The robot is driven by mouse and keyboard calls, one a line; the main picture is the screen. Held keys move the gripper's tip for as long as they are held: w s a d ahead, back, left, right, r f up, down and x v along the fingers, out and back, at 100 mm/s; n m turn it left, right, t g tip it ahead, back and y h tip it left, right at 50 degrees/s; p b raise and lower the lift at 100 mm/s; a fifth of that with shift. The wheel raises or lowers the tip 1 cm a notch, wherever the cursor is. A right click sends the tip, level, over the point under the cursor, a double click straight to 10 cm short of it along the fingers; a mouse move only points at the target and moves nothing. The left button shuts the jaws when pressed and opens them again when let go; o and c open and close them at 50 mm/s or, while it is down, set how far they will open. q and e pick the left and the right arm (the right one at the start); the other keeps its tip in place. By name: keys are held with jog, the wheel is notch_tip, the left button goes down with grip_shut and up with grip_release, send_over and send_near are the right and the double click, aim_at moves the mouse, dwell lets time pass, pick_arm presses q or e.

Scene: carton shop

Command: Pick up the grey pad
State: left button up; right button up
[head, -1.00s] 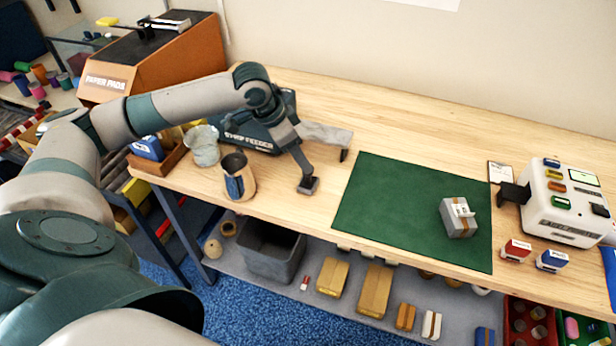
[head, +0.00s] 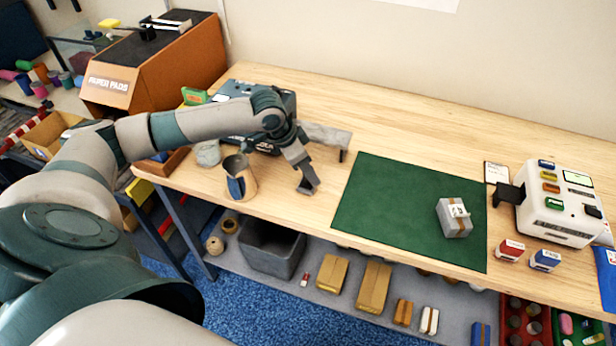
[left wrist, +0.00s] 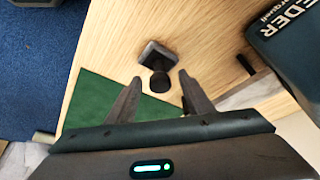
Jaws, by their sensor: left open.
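A small dark grey pad (left wrist: 157,55) with a square body and a round knob lies on the wooden table. In the head view the dark shape (head: 308,186) at my left fingertips appears to be this pad, mostly covered by the gripper. My left gripper (left wrist: 160,92) is open and empty. In the left wrist view the pad lies just beyond the fingertips, with its knob roughly between them; I see no contact. In the head view my left gripper (head: 303,180) points down left of the green mat (head: 380,215). My right gripper is not in view.
A grey stand (head: 328,137) and the strip feeder (head: 282,95) are close behind the gripper. A cup (head: 240,180) is to its left. A taped grey box (head: 454,220) sits on the mat. A white machine (head: 560,205) is at the right. The mat's left half is clear.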

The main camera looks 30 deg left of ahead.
pick_arm(q)
jog(key=shift+w+f, duration=0.15)
jog(key=shift+f, duration=0.25)
jog(key=c, duration=1.1)
jog(key=shift+c, duration=0.2)
jog(key=shift+r, duration=0.15)
jog(key=shift+r+b, duration=0.45)
jog(key=shift+r, duration=0.15)
notch_tip(320, 180, up, 3)
jog(key=shift+f+b, duration=0.2)
jog(key=shift+b, duration=0.45)
jog(key=s+d+r+b, duration=0.1)
jog(key=d+r+b, duration=0.1)
jog(key=d+r, duration=0.5)
jog(key=d, duration=0.4)
jog(key=shift+s+d+b, duration=0.25)
jog(key=shift+d+b, duration=0.1)
